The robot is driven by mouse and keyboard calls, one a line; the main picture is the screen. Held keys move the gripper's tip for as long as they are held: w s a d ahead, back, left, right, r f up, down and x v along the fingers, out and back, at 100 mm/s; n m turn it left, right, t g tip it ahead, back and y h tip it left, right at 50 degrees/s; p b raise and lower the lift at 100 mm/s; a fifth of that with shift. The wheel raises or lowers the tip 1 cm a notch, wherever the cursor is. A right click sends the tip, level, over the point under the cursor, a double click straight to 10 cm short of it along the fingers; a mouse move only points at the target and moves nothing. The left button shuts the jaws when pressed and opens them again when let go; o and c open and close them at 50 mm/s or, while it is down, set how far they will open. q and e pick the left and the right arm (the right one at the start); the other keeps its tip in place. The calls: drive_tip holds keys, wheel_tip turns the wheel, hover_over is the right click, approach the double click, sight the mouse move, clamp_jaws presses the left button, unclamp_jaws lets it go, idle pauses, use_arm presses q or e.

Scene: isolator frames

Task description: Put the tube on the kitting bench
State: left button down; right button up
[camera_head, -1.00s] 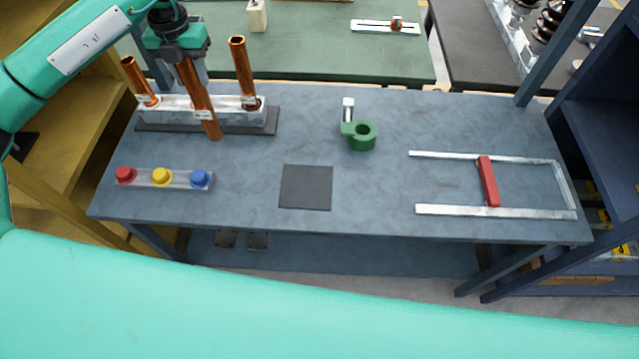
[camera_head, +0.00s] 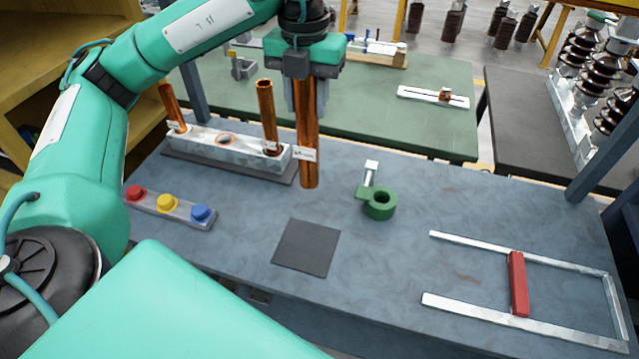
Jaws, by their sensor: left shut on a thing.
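My left gripper (camera_head: 306,98) is shut on a copper tube (camera_head: 307,150) with a small white label. The tube hangs upright in front of the rack (camera_head: 205,145), to the right of it as seen. Two more copper tubes stand in the rack, one at its left end (camera_head: 172,108) and one near its right end (camera_head: 267,115). An empty round hole (camera_head: 226,139) shows between them. Which surface is the kitting bench is not marked; a green-topped bench (camera_head: 430,120) stands behind the blue-grey table (camera_head: 400,260). My right gripper is out of view.
A green ring holder (camera_head: 379,203) stands on the blue-grey table, right of the tube. A dark square pad (camera_head: 306,247), a button strip (camera_head: 170,207) and a metal frame with a red bar (camera_head: 518,283) lie there too. A slotted plate (camera_head: 433,97) lies on the green bench.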

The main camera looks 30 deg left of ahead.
sight(308, 183)
use_arm(q)
drive_tip(key=shift+s+f, duration=0.1)
drive_tip(key=shift+f, duration=0.2)
wheel_tip(308, 183, down, 15)
drive_tip(key=shift+a+p, duration=0.1)
drive_tip(key=shift+p, duration=0.6)
wheel_tip(308, 183, down, 4)
drive_tip(key=shift+f+p, duration=0.1)
drive_tip(key=shift+p, duration=0.45)
drive_tip(key=shift+f, duration=0.15)
drive_tip(key=c, duration=0.9)
unclamp_jaws()
